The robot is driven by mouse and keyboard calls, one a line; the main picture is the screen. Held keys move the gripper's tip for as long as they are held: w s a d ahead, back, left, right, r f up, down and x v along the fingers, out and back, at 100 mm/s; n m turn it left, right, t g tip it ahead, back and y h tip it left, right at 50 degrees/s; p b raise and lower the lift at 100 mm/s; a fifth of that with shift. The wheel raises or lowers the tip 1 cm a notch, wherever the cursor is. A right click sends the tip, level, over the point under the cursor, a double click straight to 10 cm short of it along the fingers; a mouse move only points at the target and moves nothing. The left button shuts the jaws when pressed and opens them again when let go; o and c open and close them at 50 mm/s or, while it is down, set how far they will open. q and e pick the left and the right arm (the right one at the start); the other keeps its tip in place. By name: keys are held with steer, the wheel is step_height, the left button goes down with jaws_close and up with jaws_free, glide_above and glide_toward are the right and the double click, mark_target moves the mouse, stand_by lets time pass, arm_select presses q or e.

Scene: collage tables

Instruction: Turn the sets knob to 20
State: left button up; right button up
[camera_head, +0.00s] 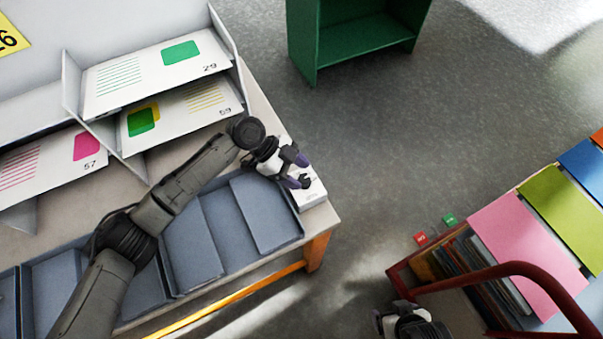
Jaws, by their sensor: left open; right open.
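My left gripper (301,170) reaches over the right end of the grey table. Its two purple-tipped fingers are apart, with nothing seen between them. A small white device (314,195) sits at the table's right corner, under and beside the gripper, which covers much of it. I cannot make out the sets knob, its pointer or any number on it. Whether the fingers touch the device cannot be told. My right gripper (408,322) shows partly at the bottom edge, beside the red cart, with no object seen in it; its fingertips are unclear.
Blue-grey trays (190,245) line the table's front. Sheets marked 29 (140,72), 59 (185,110) and 57 (40,165) rest on a divided rack behind. A red-railed cart (535,268) holds coloured folders at right. A green shelf (365,38) stands behind. The floor between is clear.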

arm_select(q)
steer(key=p+v, duration=0.1)
steer(key=v, duration=0.9)
steer(key=shift+r, duration=0.1)
stand_by(0.3)
